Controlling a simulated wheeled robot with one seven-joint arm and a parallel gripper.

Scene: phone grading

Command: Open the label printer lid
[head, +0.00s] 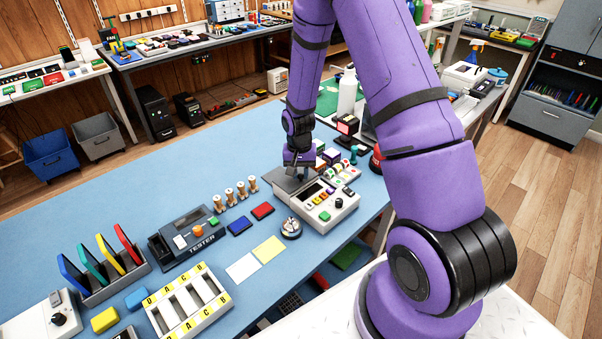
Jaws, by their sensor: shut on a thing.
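The label printer (337,216) is a white box with a dark screen, coloured buttons and a green button, on the blue bench right of centre. Its grey lid (283,186) shows as a dark flat plate at the printer's back left. My gripper (299,178) points down over the lid and is shut on it; the fingertips are small and partly hidden. How far the lid is raised cannot be told from this view.
A tester (188,236), wooden spools, a round dial (291,228), coloured cards and a slotted sorting tray (190,308) lie left of and in front of the printer. Rolls and a white bottle (347,92) stand behind it.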

